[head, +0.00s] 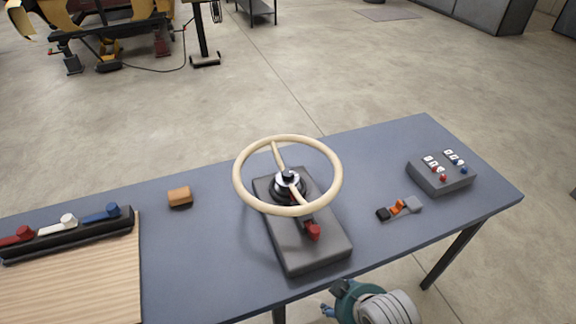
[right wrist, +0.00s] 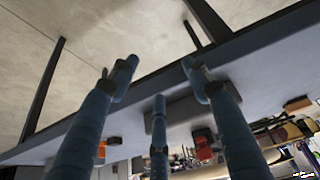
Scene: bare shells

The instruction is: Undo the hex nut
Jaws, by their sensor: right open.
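A cream steering wheel (head: 334,190) stands on a dark grey base block (head: 312,257) in the middle of the blue-grey table. At its hub is a light ring with a small dark piece (head: 289,176), which looks like the hex nut; its details are too small to tell. A red knob (head: 313,232) sits on the base in front of the hub. My right gripper (head: 332,298) is low at the table's front edge, apart from the wheel. In the right wrist view its blue fingers (right wrist: 160,78) are spread and empty. My left gripper is not in view.
A brown block (head: 180,197) lies left of the wheel. A rack with red, white and blue handles (head: 66,232) stands beside a wooden board (head: 80,285) at far left. An orange-and-grey switch piece (head: 399,208) and a button box (head: 441,175) are at right.

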